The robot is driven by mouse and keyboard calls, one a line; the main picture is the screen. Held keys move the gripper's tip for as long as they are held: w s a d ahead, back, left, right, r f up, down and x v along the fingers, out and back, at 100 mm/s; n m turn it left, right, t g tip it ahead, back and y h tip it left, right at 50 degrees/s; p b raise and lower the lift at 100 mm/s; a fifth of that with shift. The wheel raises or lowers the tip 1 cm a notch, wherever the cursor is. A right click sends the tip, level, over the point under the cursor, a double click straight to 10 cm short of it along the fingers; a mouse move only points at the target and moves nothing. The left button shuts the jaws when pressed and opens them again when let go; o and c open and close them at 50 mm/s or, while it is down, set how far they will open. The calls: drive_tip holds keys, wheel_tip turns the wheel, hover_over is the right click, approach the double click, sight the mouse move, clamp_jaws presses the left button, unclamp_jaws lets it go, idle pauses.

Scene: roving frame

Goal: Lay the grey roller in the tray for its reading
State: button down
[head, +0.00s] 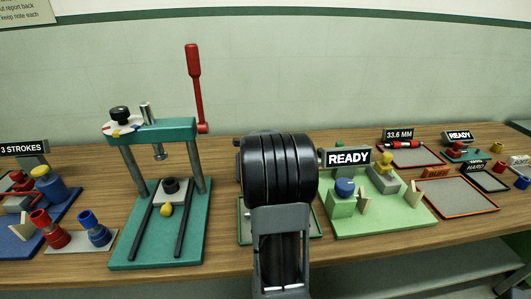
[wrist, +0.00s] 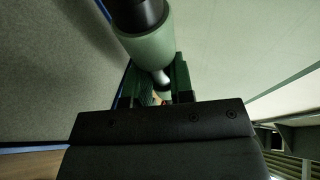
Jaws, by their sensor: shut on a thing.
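In the wrist view my gripper (wrist: 158,88) is shut on a pale grey-green cylindrical thing with a dark end (wrist: 150,42), which I take for the grey roller. It reaches out past the jaws toward the top of the picture. In the head view my own arm hides the jaws and the roller. A green-rimmed tray (head: 243,232) shows partly behind my arm. I cannot tell which tray is meant.
A teal press (head: 160,255) with a red lever (head: 193,85) stands left of my arm. A green board (head: 385,222) with blocks and a READY sign (head: 348,157) lies to the right. An orange-rimmed tray (head: 465,198) is empty. Blue and red fittings crowd the left end.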

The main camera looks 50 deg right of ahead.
drive_tip(key=shift+w+a+f, duration=0.1)
drive_tip(key=shift+w+f, duration=0.55)
drive_tip(key=shift+f, duration=0.05)
drive_tip(key=shift+w+f+b, duration=0.2)
drive_tip(key=shift+f+b, duration=0.25)
drive_tip(key=shift+f, duration=1.3)
drive_tip(key=shift+f+b, duration=0.55)
drive_tip(key=shift+f, duration=0.1)
drive_tip(key=c, duration=1)
unclamp_jaws()
